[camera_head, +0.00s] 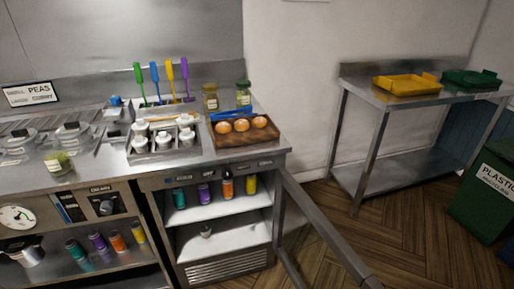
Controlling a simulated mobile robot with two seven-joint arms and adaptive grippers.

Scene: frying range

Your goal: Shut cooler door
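The cooler (225,272) is under the steel counter, in the middle of the head view. Its front is open, and two white shelves show inside. Several coloured bottles stand on the upper shelf and a small pale item (206,231) sits on the lower one. The cooler door (325,228) stands wide open, swung out from the right side of the cooler toward the lower right. Its frame is grey metal, and the floor shows through or beside it. The door's near end runs out of the picture at the bottom. Neither of my grippers is visible.
A wooden crate (226,141) with round orange items stands on the counter above the cooler. A steel table (420,97) with a yellow tray (405,84) and a green tray (470,78) stands right. A green plastics bin (484,205) is at the right edge. Wooden floor right of the door is clear.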

